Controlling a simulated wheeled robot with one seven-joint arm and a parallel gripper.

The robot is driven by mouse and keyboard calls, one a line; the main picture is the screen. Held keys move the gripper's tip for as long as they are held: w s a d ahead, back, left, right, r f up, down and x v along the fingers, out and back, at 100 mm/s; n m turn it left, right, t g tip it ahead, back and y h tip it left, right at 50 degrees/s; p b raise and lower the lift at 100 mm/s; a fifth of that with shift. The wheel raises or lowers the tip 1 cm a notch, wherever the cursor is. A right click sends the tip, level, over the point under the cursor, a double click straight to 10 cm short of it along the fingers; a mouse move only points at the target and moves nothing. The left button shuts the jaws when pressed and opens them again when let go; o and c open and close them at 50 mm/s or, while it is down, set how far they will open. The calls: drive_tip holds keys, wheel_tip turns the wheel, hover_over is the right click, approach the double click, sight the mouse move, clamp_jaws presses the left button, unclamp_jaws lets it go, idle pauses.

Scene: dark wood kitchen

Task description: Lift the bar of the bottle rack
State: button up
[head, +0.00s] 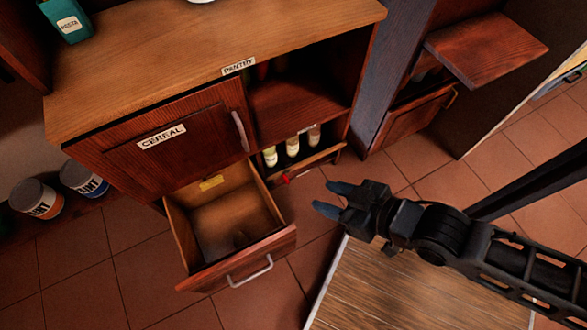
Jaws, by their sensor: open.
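The bottle rack is the low right bay of the pantry cabinet, with several small pale bottles (292,146) standing in it. A wooden bar (318,160) runs across the front of the bottles, low down. A small red piece (287,179) shows near the bar's left end. My gripper (332,198) is open and empty, with its blue-grey fingertips pointing left. In the picture it is just below and right of the bar, apart from it. The lower parts of the bottles are hidden behind the bar.
An open, pulled-out drawer (238,262) sticks out left of the rack. The closed cereal door (165,140) is above it. A wooden board (380,295) lies below my arm. Paint cans (38,198) stand at the far left. Tiled floor is clear between drawer and gripper.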

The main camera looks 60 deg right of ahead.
drive_tip(key=w+d+f+m+g+b, duration=0.1)
drive_tip(key=w+d+f+b, duration=0.15)
drive_tip(key=f, duration=0.55)
drive_tip(key=w+d+f+m+g+b, duration=0.1)
drive_tip(key=w+d+f+g+b, duration=0.15)
drive_tip(key=f, duration=0.55)
drive_tip(key=m+g+y+b, duration=0.35)
drive_tip(key=g+b, duration=0.25)
drive_tip(key=b, duration=0.6)
approach(287, 180)
drive_tip(key=shift+w+a+f+b, duration=0.2)
drive_tip(key=shift+f+b, duration=0.45)
drive_tip(key=shift+f, duration=0.7)
drive_tip(key=shift+w+a+f+b, duration=0.15)
drive_tip(key=shift+f+b, duration=0.5)
drive_tip(key=shift+f, duration=0.7)
drive_tip(key=shift+w+a+f+b, duration=0.1)
drive_tip(key=shift+a+f+b, duration=0.2)
drive_tip(key=shift+f+b, duration=0.7)
drive_tip(key=shift+f+p, duration=0.3)
drive_tip(key=shift+p, duration=0.1)
clamp_jaws()
